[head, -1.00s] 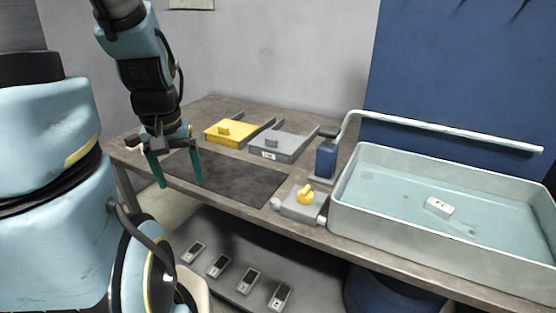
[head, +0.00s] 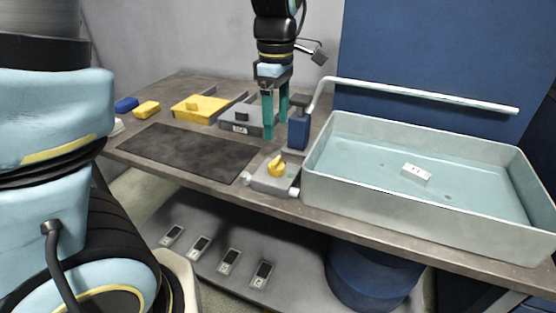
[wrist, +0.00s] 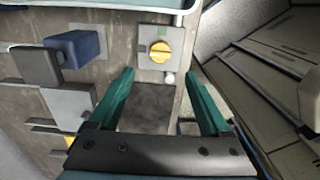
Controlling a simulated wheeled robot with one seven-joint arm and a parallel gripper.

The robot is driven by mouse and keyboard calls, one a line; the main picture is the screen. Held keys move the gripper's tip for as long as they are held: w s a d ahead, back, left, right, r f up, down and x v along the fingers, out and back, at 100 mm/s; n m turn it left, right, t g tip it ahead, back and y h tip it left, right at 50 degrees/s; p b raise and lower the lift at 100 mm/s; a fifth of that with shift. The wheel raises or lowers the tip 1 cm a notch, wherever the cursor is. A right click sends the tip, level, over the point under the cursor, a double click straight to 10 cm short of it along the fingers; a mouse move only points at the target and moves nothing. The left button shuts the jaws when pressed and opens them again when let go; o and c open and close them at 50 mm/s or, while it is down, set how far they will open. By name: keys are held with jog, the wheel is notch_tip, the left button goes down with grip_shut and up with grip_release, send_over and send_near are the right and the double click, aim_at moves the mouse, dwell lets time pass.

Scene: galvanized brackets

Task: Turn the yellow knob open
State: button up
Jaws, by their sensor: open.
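The yellow knob (head: 276,166) sits on top of a small light grey valve block (head: 262,181) at the front edge of the bench, left of the basin. In the wrist view the knob (wrist: 159,52) shows beyond my fingertips, with a green patch above it on the block. My gripper (head: 275,132) has teal fingers pointing down, open and empty. It hangs above the bench, behind the knob in the head view, apart from it. In the wrist view the fingers of my gripper (wrist: 160,77) spread wide with nothing between them.
A blue block-shaped handle (head: 299,131) stands just right of my gripper. A water-filled basin (head: 318,185) and a pale pipe (head: 420,94) lie to the right. Grey (head: 231,126) and yellow (head: 187,112) boxes and a dark mat (head: 180,152) are to the left.

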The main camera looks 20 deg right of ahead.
aim_at(276, 160)
notch_tip(276, 160, down, 11)
jog(key=shift+r, duration=0.2)
jog(key=shift+c, duration=0.3)
grip_shut()
dwell(0.5)
